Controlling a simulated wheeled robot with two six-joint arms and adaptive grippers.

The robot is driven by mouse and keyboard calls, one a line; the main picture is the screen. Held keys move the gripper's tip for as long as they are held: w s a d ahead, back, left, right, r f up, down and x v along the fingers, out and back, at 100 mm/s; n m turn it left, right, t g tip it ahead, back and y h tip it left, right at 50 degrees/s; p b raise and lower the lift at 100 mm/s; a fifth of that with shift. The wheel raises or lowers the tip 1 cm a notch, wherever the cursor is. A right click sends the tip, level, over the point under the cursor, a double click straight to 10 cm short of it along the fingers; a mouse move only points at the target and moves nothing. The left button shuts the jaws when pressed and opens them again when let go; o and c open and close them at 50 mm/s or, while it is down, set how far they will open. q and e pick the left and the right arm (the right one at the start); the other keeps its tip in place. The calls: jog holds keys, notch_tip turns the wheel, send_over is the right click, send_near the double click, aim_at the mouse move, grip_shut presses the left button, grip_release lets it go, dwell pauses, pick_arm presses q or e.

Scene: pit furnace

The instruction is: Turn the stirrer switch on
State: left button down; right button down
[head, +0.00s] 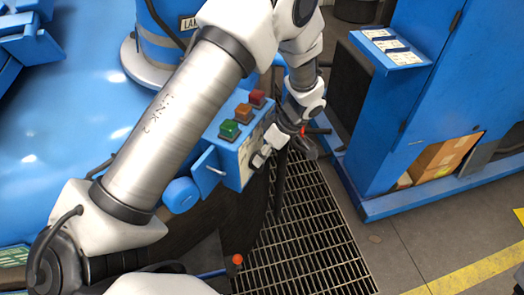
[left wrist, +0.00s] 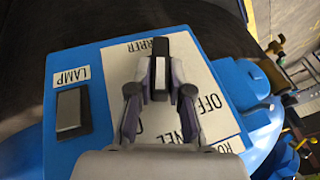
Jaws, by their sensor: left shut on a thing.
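A blue control box (head: 236,135) stands left of the floor grating, with green, orange and red buttons on top. Its labelled face fills much of the left wrist view (left wrist: 60,150). There the black stirrer switch (left wrist: 160,62) stands on a white label plate (left wrist: 205,75), whose upside-down lettering is partly covered. My left gripper (head: 259,157) is at the box's right-hand face. In the left wrist view, its two fingers (left wrist: 160,92) are on either side of the stirrer switch, shut on it. The fingers hide part of the plate. My right gripper is not in view.
A lamp switch (left wrist: 69,110) sits beside the plate under a LAMP label (left wrist: 70,75). A red-knobbed lever (head: 238,260) rises by the grating (head: 305,245). A blue cabinet (head: 415,110) with cardboard boxes (head: 440,158) stands at the right. The floor at lower right is clear.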

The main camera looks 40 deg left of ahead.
pick_arm(q)
jog(key=shift+w+f+m+g, duration=0.15)
jog(key=shift+w+m+g, duration=0.15)
jog(key=shift+g, duration=0.9)
jog(key=shift+w+a+f+m+g+b, duration=0.15)
jog(key=shift+g+b, duration=0.15)
jog(key=shift+g, duration=0.3)
jog(key=shift+w+d+m+g+b, duration=0.15)
jog(key=shift+g+b, duration=0.1)
jog(key=shift+g, duration=0.35)
jog(key=shift+s+a, duration=0.1)
jog(key=shift+s, duration=0.05)
jog(key=c, duration=1.1)
grip_release()
jog(key=shift+a, duration=0.1)
jog(key=v, duration=1.2)
jog(key=shift+f, duration=0.15)
